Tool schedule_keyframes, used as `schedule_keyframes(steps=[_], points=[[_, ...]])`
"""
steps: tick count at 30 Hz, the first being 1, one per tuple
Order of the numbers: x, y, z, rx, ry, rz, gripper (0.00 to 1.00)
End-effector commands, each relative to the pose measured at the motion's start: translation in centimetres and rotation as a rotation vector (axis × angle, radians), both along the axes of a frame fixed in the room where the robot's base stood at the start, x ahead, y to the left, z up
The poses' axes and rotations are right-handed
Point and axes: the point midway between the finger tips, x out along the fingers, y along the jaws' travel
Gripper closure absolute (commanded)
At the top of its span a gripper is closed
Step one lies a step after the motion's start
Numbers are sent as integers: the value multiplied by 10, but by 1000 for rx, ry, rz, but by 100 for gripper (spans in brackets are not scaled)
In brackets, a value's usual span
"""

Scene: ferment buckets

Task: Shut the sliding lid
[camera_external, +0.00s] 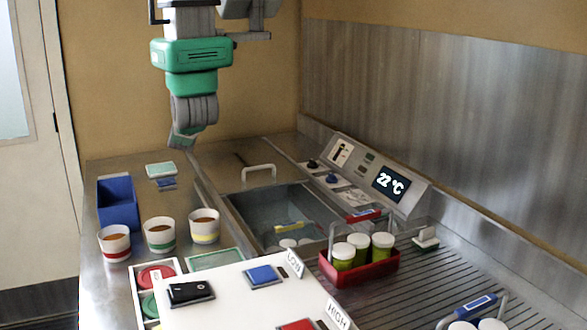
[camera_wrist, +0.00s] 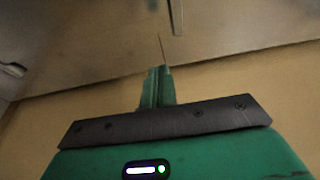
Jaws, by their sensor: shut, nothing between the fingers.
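The sliding lid (camera_external: 241,180) is a flat steel plate with a white bar handle (camera_external: 258,168), at the back of the sunken basin (camera_external: 262,208). The front part of the basin is open, and its grey inside shows, with a yellow item and white round tops in it. My gripper hangs from above in the external view, left of the handle and apart from it; its fingers are hard to make out there. In the wrist view the green fingers (camera_wrist: 157,72) are together with nothing between them. The lid cannot be made out clearly in the wrist view.
Left of the basin stand a blue bin (camera_external: 118,207) and three cups (camera_external: 159,236). A red rack (camera_external: 360,268) of white-capped jars stands at its right front. A white board (camera_external: 225,300) lies in front.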

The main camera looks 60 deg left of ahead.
Motion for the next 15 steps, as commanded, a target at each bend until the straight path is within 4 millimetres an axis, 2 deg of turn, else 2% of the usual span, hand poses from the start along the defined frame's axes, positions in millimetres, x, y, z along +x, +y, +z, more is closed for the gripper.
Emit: schedule_keyframes(steps=[5,15], points=[[2,5,-16,0,0,-2,100],[6,26,-77,2,0,-4,100]])
